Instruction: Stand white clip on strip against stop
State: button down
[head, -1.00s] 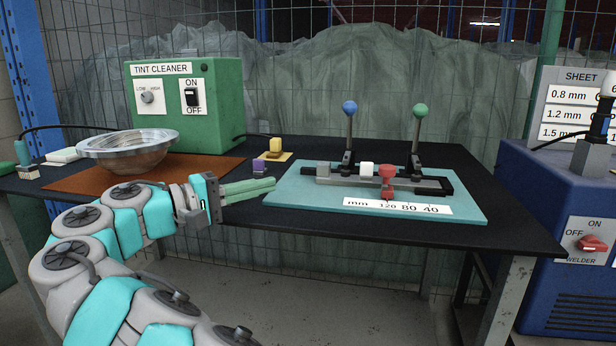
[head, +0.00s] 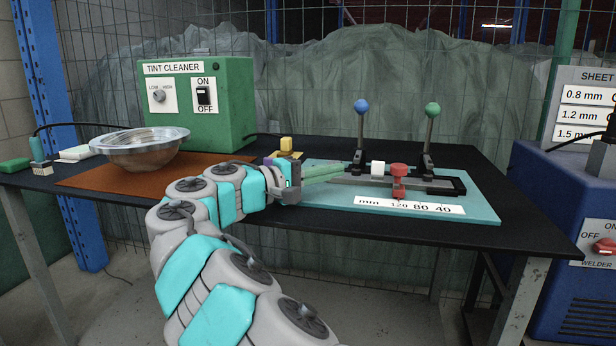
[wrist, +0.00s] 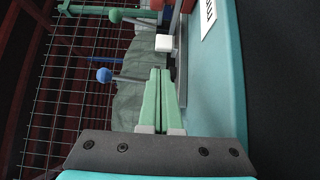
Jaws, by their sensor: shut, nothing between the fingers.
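A small white block (head: 377,168), which looks like the white clip, sits on the dark rail-like strip (head: 350,182). A red stop-like piece (head: 397,178) is just right of it, in front of the rail. In the wrist view the white block (wrist: 164,43) is ahead of the fingertips, with a gap. My gripper (head: 345,168) is shut and empty. Its pale green fingers reach over the left end of the rail and hide the grey block there. In the wrist view the two fingers (wrist: 160,72) lie side by side.
The rail is on a teal board (head: 470,210) with a scale label (head: 410,205). Levers with a blue knob (head: 361,107) and green knob (head: 432,110) rise behind. A yellow block (head: 286,144) stands left; a metal bowl (head: 140,150) is farther left.

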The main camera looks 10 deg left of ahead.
aim_at(377, 169)
jog(key=x, duration=0.6)
jog(key=shift+w+d, duration=0.2)
jog(key=shift+d, duration=0.1)
jog(key=shift+s+d, duration=0.1)
jog(key=shift+d, duration=0.9)
